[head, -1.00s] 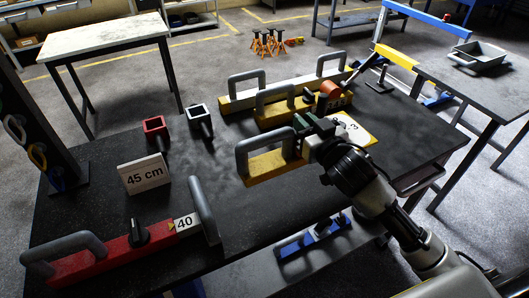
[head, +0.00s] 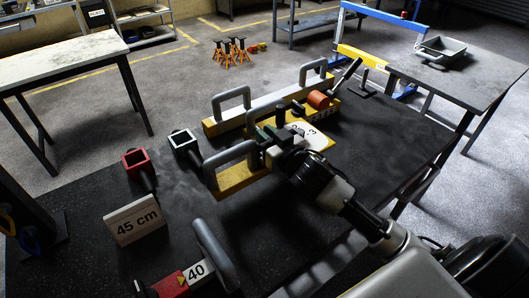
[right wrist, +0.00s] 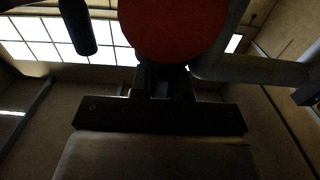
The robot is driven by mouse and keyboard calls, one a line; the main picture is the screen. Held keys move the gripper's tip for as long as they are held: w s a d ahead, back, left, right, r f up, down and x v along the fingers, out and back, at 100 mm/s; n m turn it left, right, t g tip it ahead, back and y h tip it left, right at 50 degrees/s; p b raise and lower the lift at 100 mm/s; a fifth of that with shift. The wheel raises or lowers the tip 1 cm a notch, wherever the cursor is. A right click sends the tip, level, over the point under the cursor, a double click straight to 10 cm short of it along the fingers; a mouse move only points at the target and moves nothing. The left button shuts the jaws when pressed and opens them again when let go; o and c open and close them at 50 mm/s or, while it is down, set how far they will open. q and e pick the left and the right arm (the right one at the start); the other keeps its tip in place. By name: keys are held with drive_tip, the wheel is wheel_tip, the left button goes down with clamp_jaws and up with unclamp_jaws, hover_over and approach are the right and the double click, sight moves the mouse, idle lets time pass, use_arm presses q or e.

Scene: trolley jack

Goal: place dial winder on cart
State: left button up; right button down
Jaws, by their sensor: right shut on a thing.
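My right gripper (head: 270,148) is shut at the inner end of a yellow bar (head: 242,178) with a grey loop handle (head: 230,163), over the dark table (head: 215,215). I take this bar to be the dial winder, but its far part is hidden behind the gripper. In the right wrist view, a red disc (right wrist: 173,28) is close above the jaws, with a grey handle part (right wrist: 255,70) and a black cylinder (right wrist: 78,25). The fingertips are too dark there to make out. I cannot tell for certain which surface is the cart. My left gripper is not in view.
Another handled bar (head: 262,107) lies behind, with an orange cylinder (head: 318,99) to its right. A "45 cm" sign (head: 136,219), red socket (head: 134,158) and black socket (head: 182,138) stand left. A red tool labelled 40 (head: 172,284) is in front. A grey-topped table (head: 470,85) stands right.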

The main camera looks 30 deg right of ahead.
drive_tip(key=shift+w+f, duration=0.1)
drive_tip(key=shift+f, duration=0.4)
wheel_tip(320, 180, down, 2)
drive_tip(key=shift+a+f, duration=0.1)
drive_tip(key=shift+f, duration=0.05)
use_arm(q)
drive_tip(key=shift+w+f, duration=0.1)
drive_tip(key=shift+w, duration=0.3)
use_arm(e)
drive_tip(key=shift+f, duration=0.5)
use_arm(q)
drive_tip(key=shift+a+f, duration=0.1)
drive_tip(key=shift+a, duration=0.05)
use_arm(e)
drive_tip(key=shift+f, duration=0.15)
drive_tip(key=c, duration=1.1)
unclamp_jaws()
